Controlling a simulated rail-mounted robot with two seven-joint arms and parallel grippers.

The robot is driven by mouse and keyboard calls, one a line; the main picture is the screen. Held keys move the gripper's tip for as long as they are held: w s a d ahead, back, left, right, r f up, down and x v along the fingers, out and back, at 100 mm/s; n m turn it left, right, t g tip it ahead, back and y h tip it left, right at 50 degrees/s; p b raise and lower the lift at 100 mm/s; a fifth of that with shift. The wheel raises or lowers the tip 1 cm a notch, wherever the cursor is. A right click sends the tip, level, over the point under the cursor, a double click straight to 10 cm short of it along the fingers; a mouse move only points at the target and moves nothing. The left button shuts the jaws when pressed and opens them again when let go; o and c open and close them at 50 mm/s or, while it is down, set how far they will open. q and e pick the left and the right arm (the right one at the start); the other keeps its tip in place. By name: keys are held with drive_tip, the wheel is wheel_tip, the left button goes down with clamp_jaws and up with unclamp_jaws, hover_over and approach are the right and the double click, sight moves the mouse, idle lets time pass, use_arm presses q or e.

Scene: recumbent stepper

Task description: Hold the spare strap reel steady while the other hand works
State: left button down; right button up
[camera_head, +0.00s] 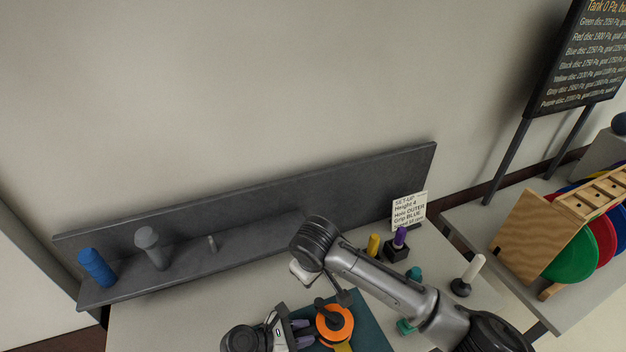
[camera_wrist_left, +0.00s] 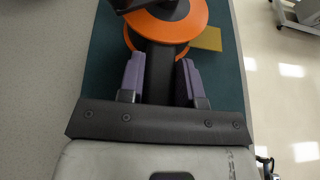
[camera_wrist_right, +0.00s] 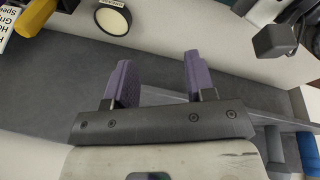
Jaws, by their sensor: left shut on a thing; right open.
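The spare strap reel, orange with a dark core, stands on a dark teal mat (camera_head: 372,328) at the table's front. In the head view its orange flange (camera_head: 346,325) shows beside my left gripper (camera_head: 304,334).
A grey shelf (camera_head: 250,222) along the wall holds a blue grip (camera_head: 97,267) and a grey grip (camera_head: 152,247). A disc rack (camera_head: 523,230) is at right.

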sight(319, 302)
drive_tip(key=f+m+g, duration=0.1)
drive_tip(key=s+d+f+m+g, duration=0.1)
drive_tip(key=m, duration=0.1)
drive_tip(key=shift+s+d+f, duration=0.1)
drive_tip(key=shift+d+f, duration=0.1)
drive_tip(key=shift+f, duration=0.1)
drive_tip(key=shift+s+m+g, duration=0.3)
drive_tip(key=shift+m+g, duration=0.1)
drive_tip(key=shift+m, duration=0.4)
drive_tip(key=shift+f, duration=4.95)
drive_tip(key=c, duration=0.5)
